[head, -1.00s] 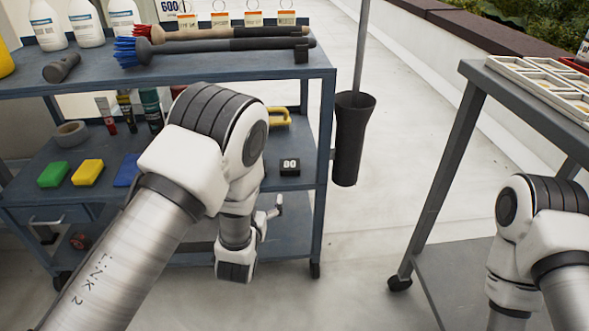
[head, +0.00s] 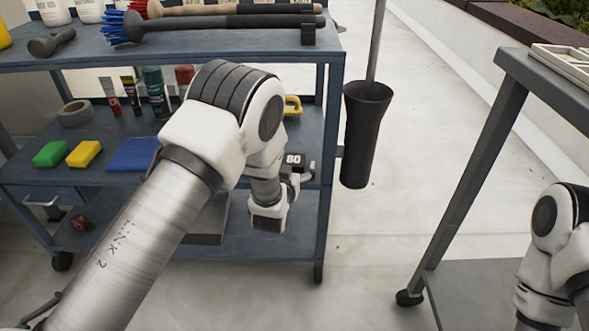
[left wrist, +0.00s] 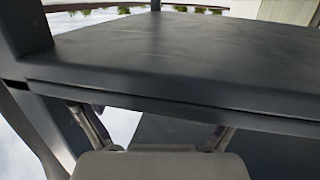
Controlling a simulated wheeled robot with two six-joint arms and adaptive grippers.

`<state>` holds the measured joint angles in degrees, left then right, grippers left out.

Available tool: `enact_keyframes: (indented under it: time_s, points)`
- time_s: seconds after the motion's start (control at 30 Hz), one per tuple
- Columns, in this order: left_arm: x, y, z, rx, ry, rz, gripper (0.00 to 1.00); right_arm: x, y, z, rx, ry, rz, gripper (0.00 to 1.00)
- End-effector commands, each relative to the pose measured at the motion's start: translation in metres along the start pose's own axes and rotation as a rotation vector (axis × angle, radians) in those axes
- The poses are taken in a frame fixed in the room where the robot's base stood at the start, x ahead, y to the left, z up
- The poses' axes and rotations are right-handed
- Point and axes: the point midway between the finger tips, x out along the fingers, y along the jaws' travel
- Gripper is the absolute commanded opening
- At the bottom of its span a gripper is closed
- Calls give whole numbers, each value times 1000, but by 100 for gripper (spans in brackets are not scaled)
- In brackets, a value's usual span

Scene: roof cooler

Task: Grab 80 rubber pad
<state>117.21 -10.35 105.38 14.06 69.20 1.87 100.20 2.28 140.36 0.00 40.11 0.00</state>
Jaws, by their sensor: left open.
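The 80 rubber pad (head: 293,159) is a small black block with a white 80 on it. In the head view it lies near the right end of the cart's middle shelf, partly hidden by my left gripper and arm. My left gripper (head: 301,177) is open, close in front of the pad at the shelf's front edge. In the left wrist view the gripper's spread fingers (left wrist: 155,130) show in front of a dark shelf edge, with nothing between them. The pad cannot be made out there. My right arm is at the right edge; its gripper is out of view.
The blue cart (head: 332,120) has a top shelf with brushes above the pad. A yellow-handled item (head: 293,106), a blue pad (head: 133,154), a yellow sponge (head: 84,154) and a green sponge (head: 50,154) share the middle shelf. A black holder (head: 366,135) hangs at the cart's right side.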

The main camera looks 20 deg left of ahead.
Motion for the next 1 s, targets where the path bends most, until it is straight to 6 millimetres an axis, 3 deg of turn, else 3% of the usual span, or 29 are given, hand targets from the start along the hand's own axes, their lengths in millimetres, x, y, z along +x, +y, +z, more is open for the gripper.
enact_keyframes:
  time_s: [0.23, 0.43, 0.77, 1.0]
  points:
    - [4, 0, -1, 1, -1, 1, 96, 0, 0, 0, 0, 1, 0, 40]
    - [4, 0, -1, 1, -1, 1, 27, 0, 0, 0, 0, 1, 0, 40]
    - [4, 0, -2, 1, -1, 1, 27, 0, 0, 0, 0, 1, 0, 40]
    - [6, -1, -16, 1, 0, 1, 27, -11, 0, 0, 0, 1, 0, 40]
